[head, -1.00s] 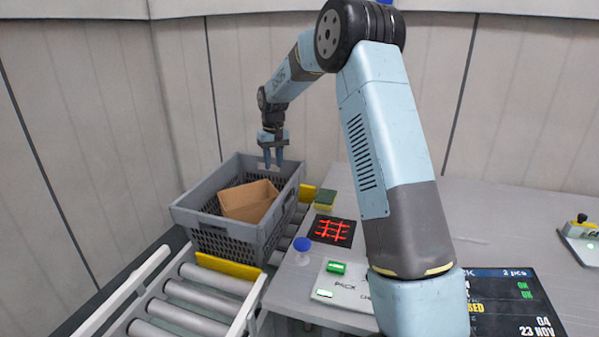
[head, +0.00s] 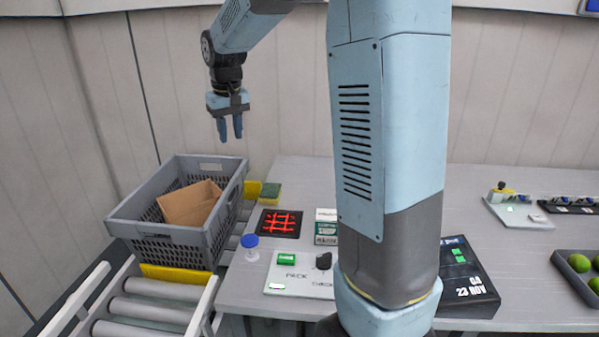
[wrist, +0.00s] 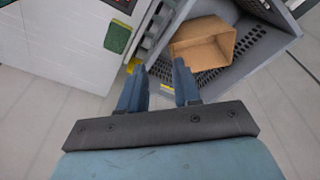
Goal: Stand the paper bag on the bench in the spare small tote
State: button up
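My gripper (head: 230,128) hangs fingers down, open and empty, above and behind the right back corner of a grey tote (head: 153,233). In the wrist view its two fingers (wrist: 160,78) are apart with nothing between them. The tote stands on the roller conveyor. In it lies a tilted brown open-topped container (head: 190,203); I cannot tell whether it is a paper bag or a carton. Its open mouth shows in the wrist view (wrist: 203,48).
On the bench's left side are a sponge (head: 270,192), a black panel with red lines (head: 279,223), a blue-capped item (head: 250,246) and a control plate (head: 300,275). A dark display (head: 465,290) is beside my arm. A tray of green fruit (head: 575,275) is at far right.

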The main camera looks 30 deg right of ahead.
jog(key=s+d+t, duration=0.1)
jog(key=s+d, duration=0.1)
jog(key=s, duration=1.3)
jog(key=s+d+r+m+t, duration=0.1)
jog(key=s+d+t, duration=0.1)
jog(key=s, duration=1.3)
jog(key=shift+s+m+t, duration=0.3)
jog(key=shift+s, duration=0.1)
jog(key=shift+r, duration=0.1)
